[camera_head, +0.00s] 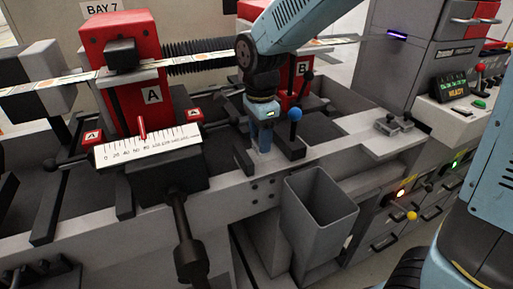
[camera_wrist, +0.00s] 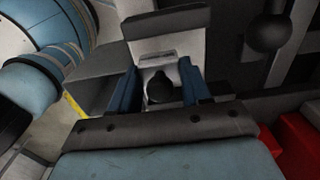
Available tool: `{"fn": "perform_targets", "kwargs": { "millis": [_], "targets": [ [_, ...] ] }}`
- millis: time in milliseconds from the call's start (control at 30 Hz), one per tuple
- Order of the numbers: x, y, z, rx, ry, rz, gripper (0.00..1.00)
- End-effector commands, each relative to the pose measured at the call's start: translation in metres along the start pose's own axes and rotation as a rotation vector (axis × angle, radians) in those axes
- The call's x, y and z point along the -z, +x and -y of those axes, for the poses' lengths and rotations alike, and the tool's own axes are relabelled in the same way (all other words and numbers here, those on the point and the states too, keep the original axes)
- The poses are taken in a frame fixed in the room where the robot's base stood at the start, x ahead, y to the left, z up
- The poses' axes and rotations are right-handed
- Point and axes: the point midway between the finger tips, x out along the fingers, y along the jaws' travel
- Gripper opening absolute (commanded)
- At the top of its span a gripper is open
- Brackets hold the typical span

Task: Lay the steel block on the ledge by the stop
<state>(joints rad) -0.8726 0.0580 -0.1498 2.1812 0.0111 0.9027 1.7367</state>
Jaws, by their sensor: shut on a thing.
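A dark rounded shape covers part of the piece. The fingers hide it in the head view, so I cannot tell whether it touches anything below. A flat grey ledge (camera_head: 372,143) juts out at the right, with small grey fittings (camera_head: 394,123), perhaps the stop, at its back.
An open grey bin (camera_head: 320,215) is below the rail. A white scale (camera_head: 148,146) and red unit A (camera_head: 125,75) are at the left. The ledge's front part is clear.

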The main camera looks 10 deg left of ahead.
Motion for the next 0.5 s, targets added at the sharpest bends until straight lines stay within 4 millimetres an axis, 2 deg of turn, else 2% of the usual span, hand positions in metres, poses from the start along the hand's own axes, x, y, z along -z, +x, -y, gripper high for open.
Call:
{"fn": "perform_targets", "kwargs": {
  "millis": [267, 500],
  "targets": [
    [-0.004, 0.012, 0.009, -0.001, -0.001, 0.000, 0.05],
    [-0.004, 0.041, 0.009, -0.001, -0.002, -0.001, 0.05]
  ]
}}
